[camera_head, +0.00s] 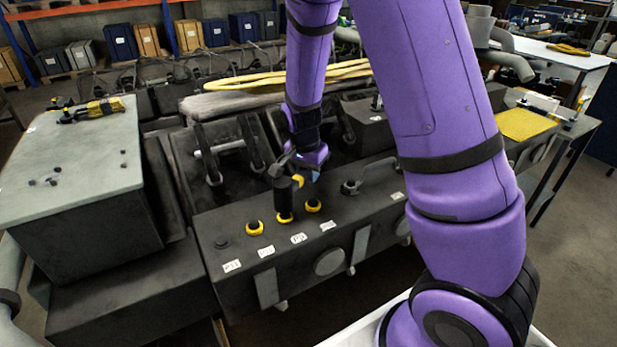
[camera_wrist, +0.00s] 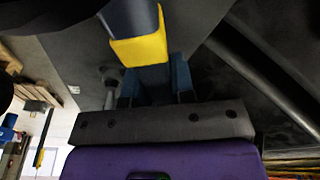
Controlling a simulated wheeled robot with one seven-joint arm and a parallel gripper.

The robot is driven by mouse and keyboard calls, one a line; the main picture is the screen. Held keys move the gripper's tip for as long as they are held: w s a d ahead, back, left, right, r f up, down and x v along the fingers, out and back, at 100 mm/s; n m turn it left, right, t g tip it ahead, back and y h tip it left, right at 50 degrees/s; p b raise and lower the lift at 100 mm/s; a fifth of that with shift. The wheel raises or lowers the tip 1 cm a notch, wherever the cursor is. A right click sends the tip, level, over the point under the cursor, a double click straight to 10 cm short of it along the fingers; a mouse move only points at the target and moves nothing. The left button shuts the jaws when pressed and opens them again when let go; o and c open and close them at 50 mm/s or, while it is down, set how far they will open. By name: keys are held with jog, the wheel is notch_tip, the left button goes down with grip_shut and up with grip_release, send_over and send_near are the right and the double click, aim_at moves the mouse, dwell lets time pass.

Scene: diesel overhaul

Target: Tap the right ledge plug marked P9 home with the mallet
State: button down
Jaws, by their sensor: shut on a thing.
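My gripper (camera_head: 307,160) is low over the dark ledge (camera_head: 335,255) in the head view, partly hidden by my own arm. It is shut on the mallet, whose dark head (camera_head: 282,195) hangs over the middle yellow-collared plug (camera_head: 285,218); I cannot tell whether they touch. In the wrist view the mallet's dark handle with a yellow band (camera_wrist: 140,50) stands between my gripper's fingers (camera_wrist: 155,88). Two more yellow-collared plugs stand at left (camera_head: 254,229) and right (camera_head: 312,207). White labels (camera_head: 298,239) lie in front of the plugs. Their print is too small to read surely, so P9 is uncertain.
A dark round fitting (camera_head: 221,243) sits at the ledge's left end. A handle-like bar (camera_head: 380,169) rises at its right. A grey-topped cabinet (camera_head: 75,165) with a yellow tool (camera_head: 98,109) stands at left. Yellow hoses (camera_head: 240,82) run behind. A yellow pad (camera_head: 526,124) lies at right.

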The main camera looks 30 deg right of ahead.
aim_at(309, 193)
jog(key=shift+r, duration=0.95)
jog(key=shift+w, duration=0.1)
jog(key=shift+r, duration=0.25)
notch_tip(309, 193, down, 6)
jog(key=shift+r, duration=2.4)
jog(key=shift+r, duration=0.1)
